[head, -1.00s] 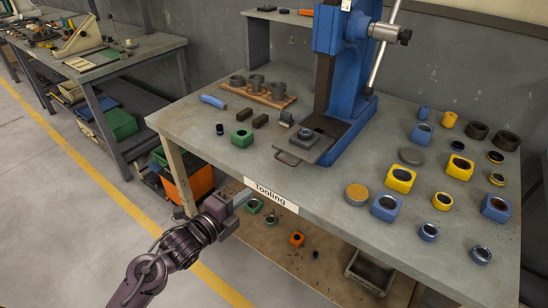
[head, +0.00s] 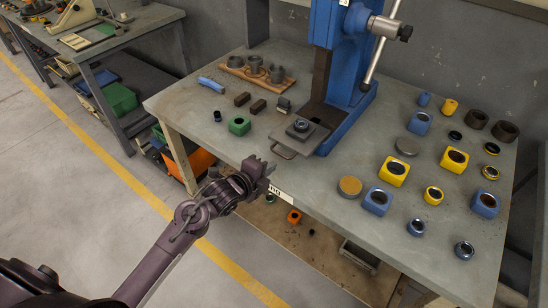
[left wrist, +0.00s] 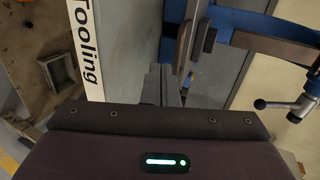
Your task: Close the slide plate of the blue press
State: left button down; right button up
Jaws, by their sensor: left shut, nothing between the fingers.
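The blue press (head: 343,60) stands at the back of the workbench. Its grey slide plate (head: 292,143) sticks out of the front of the base, carrying a small dark block with a ring (head: 300,127). A loop handle (head: 282,154) is on the plate's front edge. My left gripper (head: 262,163) is shut and empty, in front of and left of the handle, near the bench's front edge. In the left wrist view its fingers (left wrist: 162,82) point toward the plate (left wrist: 185,40); contact cannot be told. My right gripper is not in view.
A wooden holder with cups (head: 257,71) is at the back left. Yellow and blue blocks (head: 394,172) and rings fill the right side.

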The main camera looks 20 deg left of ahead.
aim_at(293, 142)
pick_arm(q)
jog(key=shift+w+d+r, duration=0.25)
jog(key=shift+w+r, duration=0.1)
jog(key=shift+w, duration=0.55)
jog(key=shift+w+d+p, duration=0.15)
jog(key=shift+w+p, duration=0.1)
jog(key=shift+p, duration=0.05)
jog(key=w+d+b, duration=0.1)
jog(key=w, duration=0.1)
jog(key=w+d+b, duration=0.1)
jog(key=w+b, duration=0.1)
jog(key=w, duration=0.1)
jog(key=w+d+b, duration=0.1)
jog(key=w, duration=0.2)
jog(key=shift+w+f+b, duration=0.15)
jog(key=shift+f+b, duration=0.1)
jog(key=shift+b, duration=0.1)
jog(key=shift+w+r, duration=0.1)
jog(key=shift+w, duration=0.1)
jog(key=shift+r, duration=0.25)
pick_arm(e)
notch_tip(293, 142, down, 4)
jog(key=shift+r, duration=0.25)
pick_arm(q)
jog(key=shift+f, duration=0.1)
